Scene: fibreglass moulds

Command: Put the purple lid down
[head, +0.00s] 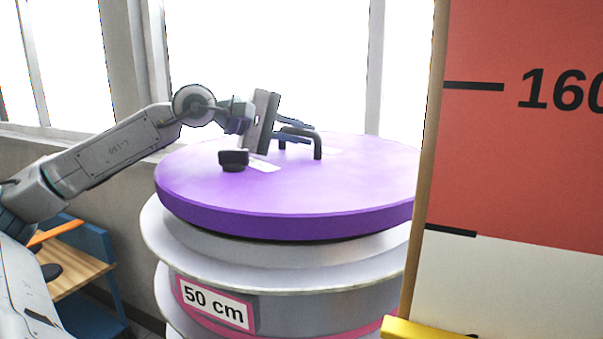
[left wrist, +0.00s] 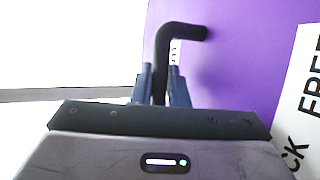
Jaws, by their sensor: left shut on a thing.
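The purple lid (head: 290,190) is a wide round disc in the middle of the head view, level on top of a grey round mould (head: 240,250). From this view I cannot tell whether it rests on the mould or hangs just above it. A dark bent handle (head: 317,145) stands on the lid. My left gripper (head: 300,130) reaches in from the left and is shut on this handle. In the left wrist view the fingers (left wrist: 163,85) close around the handle (left wrist: 180,32), with the purple lid (left wrist: 250,60) behind. My right gripper is not in view.
A large red and white board (head: 520,150) with height marks fills the right side, close to the lid. A small black knob (head: 233,160) stands on the lid. A wooden-topped blue bench (head: 75,265) is at the lower left. Bright windows (head: 270,60) are behind.

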